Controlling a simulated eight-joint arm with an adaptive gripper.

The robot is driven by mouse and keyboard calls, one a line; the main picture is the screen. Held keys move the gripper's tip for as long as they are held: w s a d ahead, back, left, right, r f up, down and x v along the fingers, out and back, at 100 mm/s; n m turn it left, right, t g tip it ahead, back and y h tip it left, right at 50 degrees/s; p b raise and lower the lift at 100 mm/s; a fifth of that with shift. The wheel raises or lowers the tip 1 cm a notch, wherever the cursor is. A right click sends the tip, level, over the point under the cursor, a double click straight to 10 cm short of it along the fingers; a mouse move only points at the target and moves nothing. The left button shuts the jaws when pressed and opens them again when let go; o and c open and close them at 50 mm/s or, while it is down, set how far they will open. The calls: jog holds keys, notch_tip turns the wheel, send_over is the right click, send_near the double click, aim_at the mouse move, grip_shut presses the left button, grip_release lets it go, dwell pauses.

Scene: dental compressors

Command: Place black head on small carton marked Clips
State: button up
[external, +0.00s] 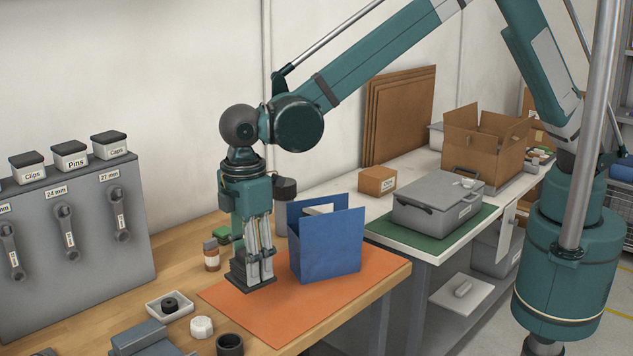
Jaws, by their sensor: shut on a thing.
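My gripper (254,276) points straight down at the left part of the orange mat, left of the blue open box. It is shut on a dark piece at its fingertips, which looks like the black head; the fingers hide most of its shape. I cannot tell if it touches the mat. A small container marked Clips (28,173), white with a black lid, stands at the left on top of the grey tool panel. A small brown carton (377,181) sits on the far white bench; its label is too small to read.
The blue box (328,247) stands close right of my gripper on the orange mat (300,319). A dark rounded cap (285,189) shows behind the gripper. The mat's front is clear.

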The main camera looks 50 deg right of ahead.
notch_tip(320, 180, up, 13)
jog(key=w+d+m, duration=0.4)
jog(key=w+d, duration=1.1)
jog(key=d, duration=0.4)
jog(key=w+d+m, duration=0.4)
jog(key=w+d, duration=1.1)
jog(key=d, duration=0.4)
jog(key=w+d+m, duration=0.2)
jog(key=w+d, duration=0.1)
jog(key=d, duration=0.9)
jog(key=w+d+m, duration=0.2)
jog(key=d, duration=1)
jog(key=s+d+m, duration=0.3)
jog(key=d+m, duration=0.2)
jog(key=d, duration=2.2)
notch_tip(320, 180, down, 11)
jog(key=shift+d+f, duration=0.15)
jog(key=shift+d, duration=0.15)
jog(key=shift+f, duration=3.15)
